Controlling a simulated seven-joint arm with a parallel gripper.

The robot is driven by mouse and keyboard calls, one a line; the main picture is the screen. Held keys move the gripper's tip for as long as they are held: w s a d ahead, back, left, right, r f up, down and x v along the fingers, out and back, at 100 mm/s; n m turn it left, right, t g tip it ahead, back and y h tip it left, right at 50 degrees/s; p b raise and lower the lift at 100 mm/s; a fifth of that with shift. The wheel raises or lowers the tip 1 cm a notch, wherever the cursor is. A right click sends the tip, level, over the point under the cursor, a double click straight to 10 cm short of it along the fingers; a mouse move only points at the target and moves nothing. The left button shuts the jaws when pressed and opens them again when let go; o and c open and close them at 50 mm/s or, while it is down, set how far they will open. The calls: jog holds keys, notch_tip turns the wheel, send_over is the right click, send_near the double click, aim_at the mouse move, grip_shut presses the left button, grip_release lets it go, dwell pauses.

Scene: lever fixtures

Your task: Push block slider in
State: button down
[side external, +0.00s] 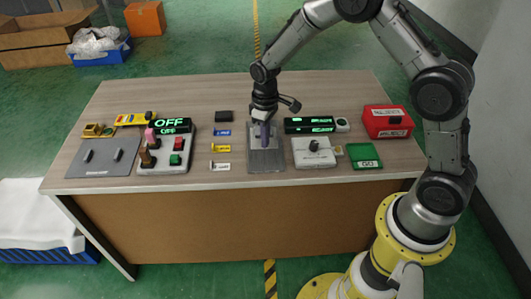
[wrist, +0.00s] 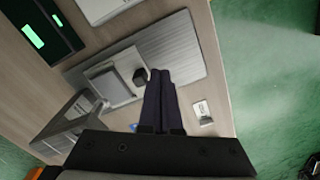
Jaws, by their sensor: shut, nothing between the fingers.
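The block slider is a grey plate (side external: 266,167) near the middle of the table, with a ribbed face. In the wrist view its plate (wrist: 187,48) runs diagonally. A lighter grey block (wrist: 108,85) sits on the plate, with a small dark knob (wrist: 140,75) at its edge. My gripper (side external: 265,142) points down over the plate. In the wrist view its dark fingers (wrist: 160,75) are together and empty, beside the knob. I cannot tell whether they touch the knob. In the side view my gripper hides part of the block.
A white box with a black knob (side external: 314,153) stands close on the right, with a green display (side external: 309,125) behind it. Small labelled switches (side external: 220,148) are on the left. A red box (side external: 387,121) and a green pad (side external: 364,155) are farther right. A button panel (side external: 165,155) is left.

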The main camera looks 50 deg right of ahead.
notch_tip(320, 180, up, 6)
jog(key=shift+r, duration=0.15)
dwell(0.6)
jog(key=s+r+t, duration=0.2)
jog(key=s+r, duration=0.3)
jog(key=r, duration=0.5)
jog(key=s+r+t, duration=0.3)
jog(key=s+r, duration=0.2)
jog(key=r, duration=0.5)
jog(key=s+f+m, duration=0.2)
jog(key=s+m, duration=0.1)
jog(key=s, duration=1.4)
jog(key=shift+s+a+f+t, duration=0.15)
jog(key=shift+s+f+t, duration=0.15)
jog(key=shift+s+f, duration=0.1)
